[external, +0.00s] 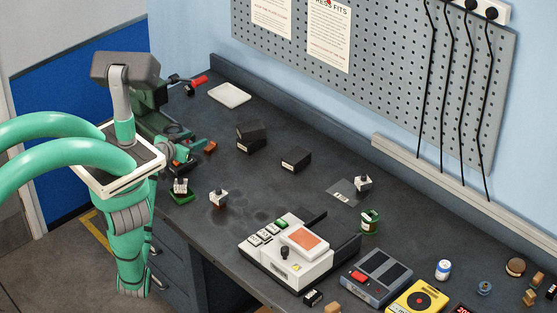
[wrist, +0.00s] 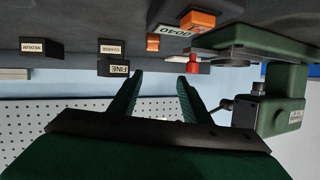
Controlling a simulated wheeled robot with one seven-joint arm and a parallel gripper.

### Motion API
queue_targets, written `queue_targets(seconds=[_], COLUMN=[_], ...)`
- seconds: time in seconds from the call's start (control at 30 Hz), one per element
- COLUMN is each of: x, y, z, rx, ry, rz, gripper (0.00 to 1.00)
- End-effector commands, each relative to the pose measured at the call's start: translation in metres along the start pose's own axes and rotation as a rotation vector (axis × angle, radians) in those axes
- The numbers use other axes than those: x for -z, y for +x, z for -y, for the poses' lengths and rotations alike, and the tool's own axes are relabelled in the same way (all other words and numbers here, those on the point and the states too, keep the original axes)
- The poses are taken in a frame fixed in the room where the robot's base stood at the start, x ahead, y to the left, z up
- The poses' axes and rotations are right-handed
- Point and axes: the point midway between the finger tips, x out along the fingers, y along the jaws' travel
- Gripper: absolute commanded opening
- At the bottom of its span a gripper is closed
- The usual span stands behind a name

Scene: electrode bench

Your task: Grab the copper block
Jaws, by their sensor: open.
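A small copper-coloured block (wrist: 153,43) shows in the wrist view, on the dark bench just beyond my fingertips and a little left of the middle. A small orange-brown patch beside the green machine in the external view may be the same block; I cannot be sure. My gripper (wrist: 164,76) is open and empty, with its two dark green fingers spread apart and pointing toward the bench. It is apart from the copper block.
Black labelled blocks, including one marked FINE (wrist: 119,69), stand left of the copper block. A brighter orange block (wrist: 198,19), a red-tipped part (wrist: 192,67) and a green machine (wrist: 278,105) are to its right. A white tray (external: 230,95) lies at the back.

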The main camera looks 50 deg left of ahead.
Motion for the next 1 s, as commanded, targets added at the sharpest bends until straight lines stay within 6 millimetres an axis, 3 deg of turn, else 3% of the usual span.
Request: queue_targets(seconds=[0.27,0.5,0.77,1.0], x=[-0.016,-0.018,-0.02,-0.031], y=[0.012,0.046,0.064,0.094], z=[-0.009,-0.012,-0.014,-0.018], rx=[-0.077,-0.077,-0.075,-0.074], ry=[-0.074,-0.076,-0.077,-0.075], rz=[0.047,0.048,0.045,0.047], gripper=[0.44,0.44,0.44,0.44])
